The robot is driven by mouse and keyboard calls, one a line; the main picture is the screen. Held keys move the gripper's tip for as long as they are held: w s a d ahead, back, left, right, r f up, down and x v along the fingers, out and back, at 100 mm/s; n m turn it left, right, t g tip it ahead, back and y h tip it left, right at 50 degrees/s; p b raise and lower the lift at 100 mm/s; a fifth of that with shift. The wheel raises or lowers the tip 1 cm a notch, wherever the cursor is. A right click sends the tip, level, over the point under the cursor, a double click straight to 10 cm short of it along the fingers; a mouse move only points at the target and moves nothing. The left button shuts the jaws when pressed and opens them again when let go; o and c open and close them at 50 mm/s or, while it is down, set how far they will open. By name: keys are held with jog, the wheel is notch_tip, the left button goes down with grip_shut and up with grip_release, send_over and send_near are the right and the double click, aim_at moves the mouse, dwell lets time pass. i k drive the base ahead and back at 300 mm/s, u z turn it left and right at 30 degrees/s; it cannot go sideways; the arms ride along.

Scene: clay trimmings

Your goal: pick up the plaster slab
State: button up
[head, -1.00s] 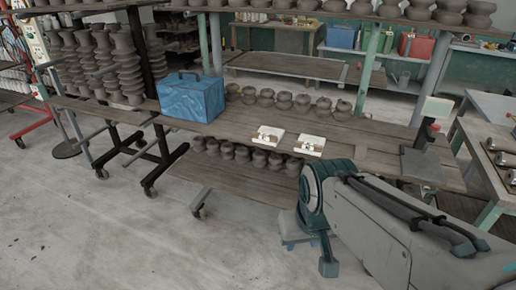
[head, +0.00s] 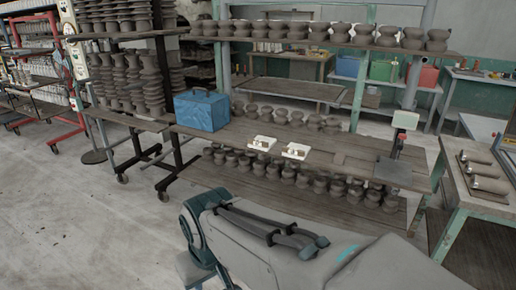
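Two small whitish slabs lie side by side on the wooden worktable (head: 335,158), near its front edge. The left slab (head: 263,143) and the right slab (head: 296,151) are apart, and each carries small greyish-brown bits. Both look like plaster; I cannot tell which one the task names. My arm reaches in from the lower right to a teal joint at lower left, well in front of the table. My gripper is not in view, so I cannot see its state or what it holds.
A blue box (head: 201,110) and a row of dark clay pots (head: 281,116) stand behind the slabs. A stand with a pale green head (head: 405,120) is at the table's right end. More pots fill the lower shelf (head: 300,176). Floor at left front (head: 90,230) is clear.

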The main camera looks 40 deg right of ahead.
aim_at(293, 150)
jog(key=u, duration=0.05)
jog(key=i, duration=1.45)
jog(key=z, duration=0.6)
jog(key=i, duration=1.2)
jog(key=z, duration=1.6)
jog(key=i, duration=0.65)
jog(key=z, duration=0.6)
